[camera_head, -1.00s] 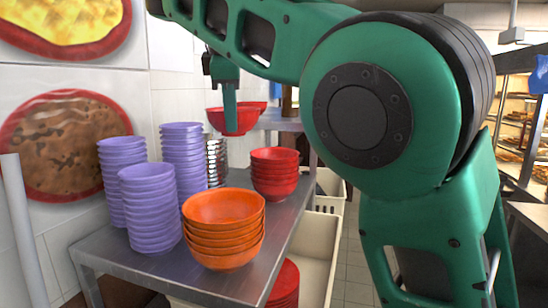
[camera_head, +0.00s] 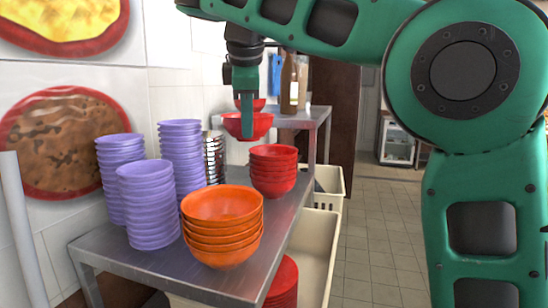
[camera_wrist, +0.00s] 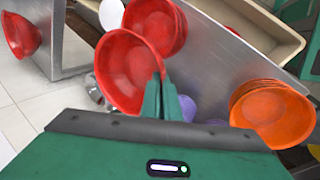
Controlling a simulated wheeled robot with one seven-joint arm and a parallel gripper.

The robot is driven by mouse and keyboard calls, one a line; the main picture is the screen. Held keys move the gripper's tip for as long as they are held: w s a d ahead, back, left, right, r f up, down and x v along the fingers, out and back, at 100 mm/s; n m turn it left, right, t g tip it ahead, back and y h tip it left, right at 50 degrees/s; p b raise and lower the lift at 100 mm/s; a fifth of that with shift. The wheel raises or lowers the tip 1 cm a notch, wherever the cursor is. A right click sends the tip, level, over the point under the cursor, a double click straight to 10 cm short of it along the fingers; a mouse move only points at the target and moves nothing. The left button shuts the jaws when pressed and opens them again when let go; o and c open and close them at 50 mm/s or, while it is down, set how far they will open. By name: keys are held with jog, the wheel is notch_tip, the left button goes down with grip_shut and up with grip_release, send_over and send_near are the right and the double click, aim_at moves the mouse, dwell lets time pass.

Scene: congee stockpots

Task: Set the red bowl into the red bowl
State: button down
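My gripper (camera_head: 248,130) is shut on the rim of a red bowl (camera_head: 264,122), held in the air. In the wrist view the fingers (camera_wrist: 160,88) pinch the edge of this bowl (camera_wrist: 122,65), which looks tilted there. A stack of red bowls (camera_head: 272,172) stands on the metal table, below and slightly right of the held bowl in the head view. The stack also shows in the wrist view (camera_wrist: 160,20), partly behind the held bowl. Another red bowl (camera_head: 250,103) shows farther back, partly hidden by the gripper; a red bowl (camera_wrist: 20,33) is at the wrist view's left.
Orange bowls (camera_head: 222,225) and several stacks of purple bowls (camera_head: 148,205) crowd the metal table (camera_head: 275,245). A shiny metal stack (camera_head: 214,158) stands behind. A cream bin (camera_head: 318,250) and red bowls (camera_head: 283,285) are below. Bottles (camera_head: 290,82) stand on the far table.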

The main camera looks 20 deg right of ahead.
jog(key=shift+w+d+f, duration=0.1)
jog(key=shift+d+f, duration=0.15)
jog(key=shift+d, duration=0.35)
jog(key=shift+w+d+f, duration=0.1)
jog(key=shift+d+f, duration=0.1)
jog(key=shift+d, duration=0.35)
send_over(275, 159)
jog(key=f, duration=0.3)
jog(key=shift+w+f, duration=0.1)
jog(key=shift+w, duration=0.15)
jog(key=shift+d+f, duration=0.15)
jog(key=shift+f, duration=1.95)
jog(key=c, duration=2)
grip_release()
jog(key=shift+f, duration=0.1)
